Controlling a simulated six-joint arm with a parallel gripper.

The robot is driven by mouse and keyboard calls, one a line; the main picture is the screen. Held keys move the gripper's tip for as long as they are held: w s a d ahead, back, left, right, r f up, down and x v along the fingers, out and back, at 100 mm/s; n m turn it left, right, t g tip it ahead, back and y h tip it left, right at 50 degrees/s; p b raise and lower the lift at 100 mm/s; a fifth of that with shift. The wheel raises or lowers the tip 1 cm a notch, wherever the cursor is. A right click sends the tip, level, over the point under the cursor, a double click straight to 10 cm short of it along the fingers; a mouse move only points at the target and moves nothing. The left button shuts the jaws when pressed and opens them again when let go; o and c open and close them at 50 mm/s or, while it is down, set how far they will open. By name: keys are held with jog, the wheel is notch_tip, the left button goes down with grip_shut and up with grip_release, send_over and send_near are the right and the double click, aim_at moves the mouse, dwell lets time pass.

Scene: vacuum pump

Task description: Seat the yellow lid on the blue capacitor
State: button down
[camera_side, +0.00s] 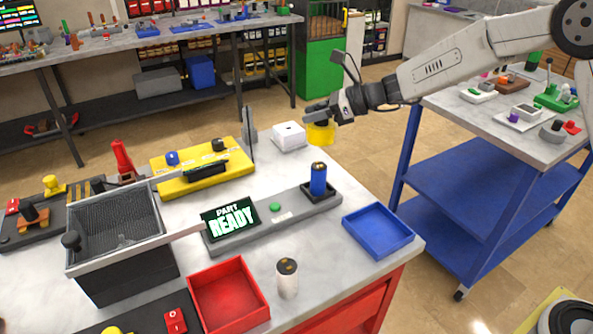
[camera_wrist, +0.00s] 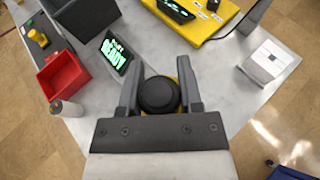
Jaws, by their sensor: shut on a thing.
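The yellow lid (camera_side: 321,134) hangs from my gripper (camera_side: 322,114) above the far right part of the bench. In the wrist view my gripper (camera_wrist: 159,92) is shut on the lid's round black knob (camera_wrist: 158,97), with one finger on each side. The blue capacitor (camera_side: 318,178) stands upright in a black holder (camera_side: 319,193) on a grey fixture. In the side view the lid shows above and slightly right of the capacitor, clearly apart from it. The capacitor cannot be made out in the wrist view.
A lit "PART READY" display (camera_side: 229,220) stands at the fixture's left end. A blue tray (camera_side: 378,230), a red bin (camera_side: 228,293) and a pale cylinder (camera_side: 287,278) are nearer the front. A white box (camera_side: 288,136) and a yellow fixture (camera_side: 205,168) are behind.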

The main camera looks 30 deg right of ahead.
aim_at(306, 136)
jog(key=shift+f, duration=0.15)
jog(key=shift+f, duration=2.6)
jog(key=shift+f, duration=2.2)
dwell(1.6)
jog(key=shift+c, duration=1)
grip_release()
jog(key=shift+r, duration=0.2)
